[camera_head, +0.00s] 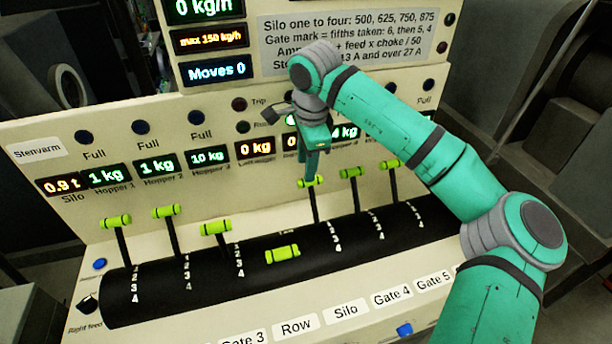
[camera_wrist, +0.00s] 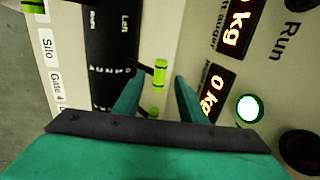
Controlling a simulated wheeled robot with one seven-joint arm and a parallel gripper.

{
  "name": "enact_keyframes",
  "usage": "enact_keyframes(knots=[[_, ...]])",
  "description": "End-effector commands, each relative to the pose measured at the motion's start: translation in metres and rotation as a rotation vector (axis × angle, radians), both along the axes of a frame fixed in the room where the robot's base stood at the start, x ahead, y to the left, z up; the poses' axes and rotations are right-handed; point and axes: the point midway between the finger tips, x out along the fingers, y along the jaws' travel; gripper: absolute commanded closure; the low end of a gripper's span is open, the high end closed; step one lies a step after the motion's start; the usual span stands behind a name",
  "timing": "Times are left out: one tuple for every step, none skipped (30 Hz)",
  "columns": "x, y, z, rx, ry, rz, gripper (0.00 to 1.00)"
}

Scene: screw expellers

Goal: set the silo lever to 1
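The silo lever (camera_head: 313,205) is a black rod with a lime-green cross handle, tipped toward the panel at the back of the black drum. The Silo label (camera_head: 346,311) is on the front edge. My gripper (camera_head: 311,168) is just above the handle, pointing down. In the wrist view, my gripper (camera_wrist: 156,90) has its fingers spread apart, with the silo lever's green handle (camera_wrist: 161,72) showing in the gap between the tips. I cannot tell whether either finger touches it. The drum's number marks are small beside this lever.
The gate 4 lever (camera_head: 352,172) and gate 5 lever (camera_head: 391,164) stand close to the right. The row lever handle (camera_head: 282,253) lies low to the left. Several more green levers are farther left. The sloped display panel (camera_head: 65,135) rises behind; its upper display reads Moves 0 (camera_head: 217,71).

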Motion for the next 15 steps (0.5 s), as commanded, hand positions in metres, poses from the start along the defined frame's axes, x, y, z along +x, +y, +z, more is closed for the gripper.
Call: enact_keyframes(knots=[[0.001,0.002,-0.01,0.001,0.004,0.003,0.62],[0.002,0.002,-0.016,0.002,0.004,0.002,0.62],[0.003,0.001,-0.022,0.001,0.003,0.0,0.62],[0.004,0.001,-0.027,0.001,0.003,-0.001,0.62],[0.005,0.001,-0.031,0.002,0.003,-0.002,0.62],[0.006,0.001,-0.037,0.002,0.002,-0.003,0.62],[0.007,0.001,-0.04,0.002,0.002,-0.003,0.62],[0.008,0.001,-0.043,0.002,0.002,-0.004,0.62],[0.009,0.001,-0.047,0.002,0.002,-0.004,0.62],[0.009,0.0,-0.05,0.002,0.001,-0.005,0.62],[0.01,0.0,-0.052,0.002,0.001,-0.005,0.62],[0.01,0.0,-0.054,0.002,0.001,-0.005,0.62],[0.01,0.0,-0.056,0.001,0.0,-0.005,0.62],[0.01,0.0,-0.057,0.001,0.0,-0.005,0.62],[0.011,0.0,-0.058,0.001,0.0,-0.005,0.62]])
